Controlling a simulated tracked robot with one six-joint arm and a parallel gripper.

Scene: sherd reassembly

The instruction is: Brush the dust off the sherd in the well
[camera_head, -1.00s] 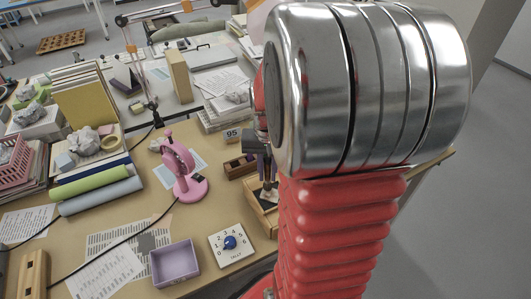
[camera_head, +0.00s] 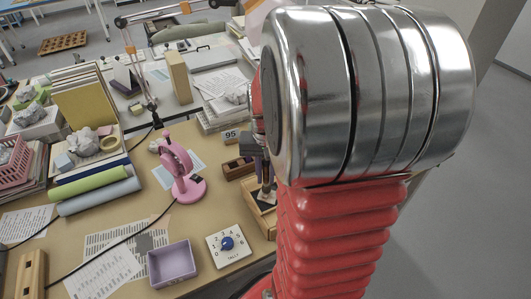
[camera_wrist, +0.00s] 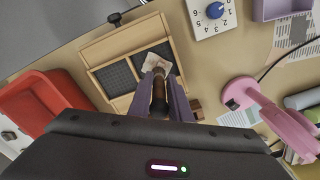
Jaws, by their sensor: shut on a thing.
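My gripper (camera_wrist: 163,97) is shut on a brush with a dark brown handle (camera_wrist: 159,93). The brush points away from the wrist, towards a wooden tray (camera_wrist: 105,46). The tray has two dark-lined wells. A pale sherd (camera_wrist: 155,62) lies in the right well (camera_wrist: 162,50) in the wrist view, at the brush's tip. The brush hides part of it, and I cannot tell whether the bristles touch it or how much dust is on it. The left well (camera_wrist: 117,78) looks empty. In the head view my gripper (camera_head: 265,180) is above the tray (camera_head: 262,222), partly hidden by my arm.
A pink magnifier-like stand (camera_head: 184,180) is left of the tray. A tally dial (camera_head: 228,246) and a lavender box (camera_head: 172,264) lie nearer. A red bin (camera_wrist: 35,103) shows in the wrist view.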

